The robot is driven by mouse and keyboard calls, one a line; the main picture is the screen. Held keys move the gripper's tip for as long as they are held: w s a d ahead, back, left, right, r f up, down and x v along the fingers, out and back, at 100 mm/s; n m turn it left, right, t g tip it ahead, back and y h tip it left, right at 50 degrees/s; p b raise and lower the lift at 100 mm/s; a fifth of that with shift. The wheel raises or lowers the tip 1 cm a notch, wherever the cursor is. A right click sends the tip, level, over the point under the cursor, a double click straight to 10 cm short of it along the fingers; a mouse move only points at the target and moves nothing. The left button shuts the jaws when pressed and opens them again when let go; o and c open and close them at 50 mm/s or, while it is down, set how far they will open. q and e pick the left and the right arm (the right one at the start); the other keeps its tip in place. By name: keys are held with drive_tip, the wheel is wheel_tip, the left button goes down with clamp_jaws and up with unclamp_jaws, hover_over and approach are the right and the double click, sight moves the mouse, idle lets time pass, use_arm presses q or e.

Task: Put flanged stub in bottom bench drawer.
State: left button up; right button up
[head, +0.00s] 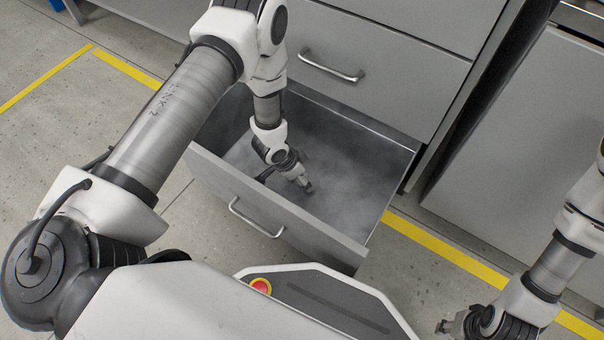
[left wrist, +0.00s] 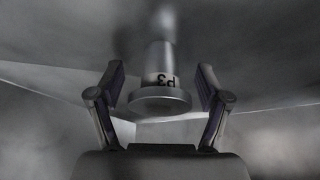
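That gripper is open. In the head view my left gripper (head: 306,187) reaches down inside the open bottom bench drawer (head: 365,165); the stub cannot be made out there. I cannot tell whether the stub rests fully on the drawer floor. My right gripper (head: 446,326) is at the lower right, away from the drawer; its fingers are unclear.
The closed drawer (head: 425,65) above the open one has a bar handle (head: 332,66). A grey cabinet (head: 525,150) stands to the right. Yellow floor lines (head: 450,252) run along the bench. The floor at left is clear.

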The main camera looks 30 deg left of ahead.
use_arm(q)
drive_tip(key=p+v, duration=0.4)
drive_tip(key=v, duration=0.3)
drive_tip(key=shift+w+d+r, duration=0.1)
drive_tip(key=shift+r, duration=0.1)
drive_tip(key=shift+r+p, duration=0.2)
drive_tip(key=shift+p, duration=0.15)
drive_tip(key=shift+r, duration=0.1)
